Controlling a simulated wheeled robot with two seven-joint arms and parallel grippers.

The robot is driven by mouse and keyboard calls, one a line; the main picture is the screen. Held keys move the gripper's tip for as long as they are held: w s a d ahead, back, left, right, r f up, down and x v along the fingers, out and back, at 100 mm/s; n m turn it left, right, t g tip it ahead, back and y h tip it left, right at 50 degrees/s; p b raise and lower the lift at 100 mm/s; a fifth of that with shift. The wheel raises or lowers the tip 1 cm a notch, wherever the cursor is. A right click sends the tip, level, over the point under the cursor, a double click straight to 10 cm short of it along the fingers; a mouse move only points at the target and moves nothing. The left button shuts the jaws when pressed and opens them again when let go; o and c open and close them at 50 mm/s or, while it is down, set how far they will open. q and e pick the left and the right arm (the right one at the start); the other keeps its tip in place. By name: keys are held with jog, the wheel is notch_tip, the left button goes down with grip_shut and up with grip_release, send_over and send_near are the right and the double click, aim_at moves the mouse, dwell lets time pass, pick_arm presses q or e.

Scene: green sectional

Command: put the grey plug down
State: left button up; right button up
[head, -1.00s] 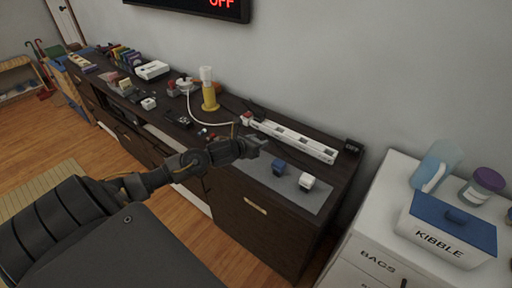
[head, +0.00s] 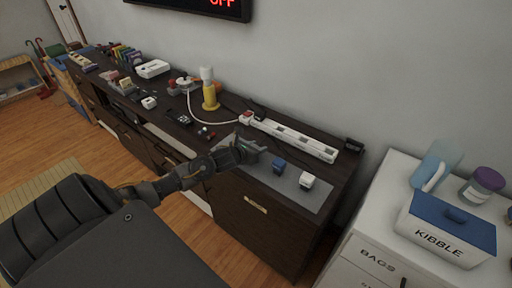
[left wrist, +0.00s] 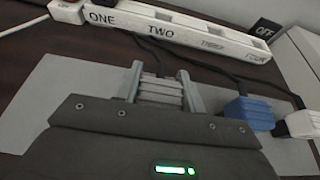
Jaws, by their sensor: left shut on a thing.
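My left gripper (head: 254,150) is over the left part of the grey mat (head: 322,196) on the dark cabinet top. In the left wrist view its two fingers (left wrist: 160,88) are shut on the ribbed grey plug (left wrist: 160,94), one on each side. A dark cord runs from the plug's far end toward the power strip (left wrist: 186,38). The mat also shows below the plug in that view (left wrist: 60,90); I cannot tell whether the plug touches it. In the head view the plug is too small to make out clearly. My right gripper is not in view.
A blue plug (head: 279,166) and a white plug (head: 307,181) stand on the mat to the right. The white power strip (head: 310,147) lies behind, with a small black OFF box (head: 353,145) beyond its right end. The mat's front part is bare.

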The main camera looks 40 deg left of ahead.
pick_arm(q)
jog(key=shift+f, duration=0.15)
jog(key=o, duration=0.9)
jog(key=shift+o, duration=0.3)
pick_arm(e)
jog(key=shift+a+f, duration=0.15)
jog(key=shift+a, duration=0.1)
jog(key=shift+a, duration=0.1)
